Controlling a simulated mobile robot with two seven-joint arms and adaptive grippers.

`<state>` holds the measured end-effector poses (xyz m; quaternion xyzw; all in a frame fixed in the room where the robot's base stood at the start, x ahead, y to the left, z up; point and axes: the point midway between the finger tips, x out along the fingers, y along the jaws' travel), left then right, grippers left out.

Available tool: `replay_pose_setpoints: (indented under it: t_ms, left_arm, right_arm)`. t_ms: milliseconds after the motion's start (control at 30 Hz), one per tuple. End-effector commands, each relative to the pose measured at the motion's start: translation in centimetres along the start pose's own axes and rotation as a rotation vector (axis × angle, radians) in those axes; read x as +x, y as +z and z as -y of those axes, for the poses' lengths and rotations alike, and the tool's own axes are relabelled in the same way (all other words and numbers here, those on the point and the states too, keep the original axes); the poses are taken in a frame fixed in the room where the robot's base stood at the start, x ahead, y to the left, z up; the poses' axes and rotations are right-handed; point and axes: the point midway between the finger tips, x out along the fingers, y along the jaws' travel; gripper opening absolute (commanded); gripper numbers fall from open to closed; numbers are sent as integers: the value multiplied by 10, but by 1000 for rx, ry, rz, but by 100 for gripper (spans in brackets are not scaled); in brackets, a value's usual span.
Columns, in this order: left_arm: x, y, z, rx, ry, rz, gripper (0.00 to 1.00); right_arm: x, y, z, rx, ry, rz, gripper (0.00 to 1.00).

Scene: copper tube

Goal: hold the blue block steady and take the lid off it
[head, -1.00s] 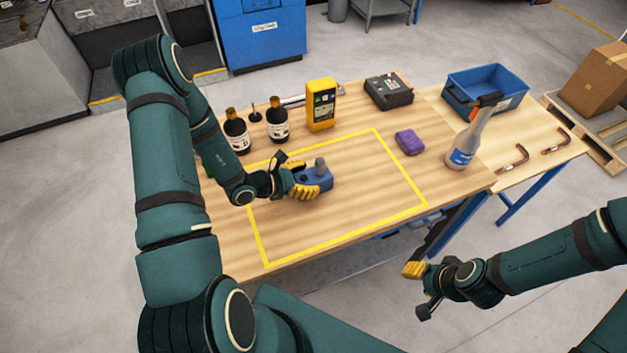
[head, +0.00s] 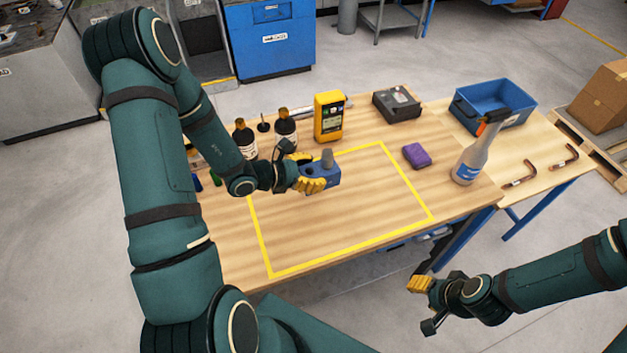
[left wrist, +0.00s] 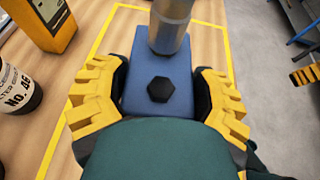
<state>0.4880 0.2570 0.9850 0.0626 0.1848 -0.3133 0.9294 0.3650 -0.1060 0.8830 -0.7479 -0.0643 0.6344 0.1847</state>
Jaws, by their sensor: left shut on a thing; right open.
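The blue block (head: 322,180) is in the left part of the yellow-outlined area in the head view. A grey metallic cylinder (head: 327,158) stands up from its top, also seen in the left wrist view (left wrist: 170,30). A black hexagonal knob (left wrist: 160,89) is on the top face beside the cylinder. I cannot tell which part is the lid. My left gripper (left wrist: 163,92) is shut on the block, with yellow ridged fingers along two opposite sides. The block seems raised off the table. My right gripper (head: 425,306) is open and empty, off the table's front edge.
A yellow device (head: 328,117), dark bottles (head: 285,127) and a black box (head: 397,104) stand at the back. A purple block (head: 416,155), spray bottle (head: 469,160) and blue bin (head: 492,106) are to the right. The yellow-outlined area (head: 340,235) is otherwise clear.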

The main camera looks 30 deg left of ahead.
Motion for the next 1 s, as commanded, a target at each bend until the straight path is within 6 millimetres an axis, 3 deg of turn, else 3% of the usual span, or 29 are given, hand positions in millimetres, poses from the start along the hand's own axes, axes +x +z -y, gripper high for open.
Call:
replay_pose_setpoints:
  t_ms: [200,533,567,667,1000]
  left_arm:
    - [-7,19,0,3,-2,3,22]
    - [-8,21,0,1,-2,3,22]
    - [-8,21,0,1,-2,3,58]
    - [-8,21,0,1,-1,4,23]
    - [-8,21,0,1,-1,4,22]
  right_arm:
    - [-2,0,1,0,0,0,47]
    - [-2,0,1,0,0,0,47]
    - [-2,0,1,0,0,0,47]
    - [-2,0,1,0,0,0,47]
    - [-2,0,1,0,0,0,47]
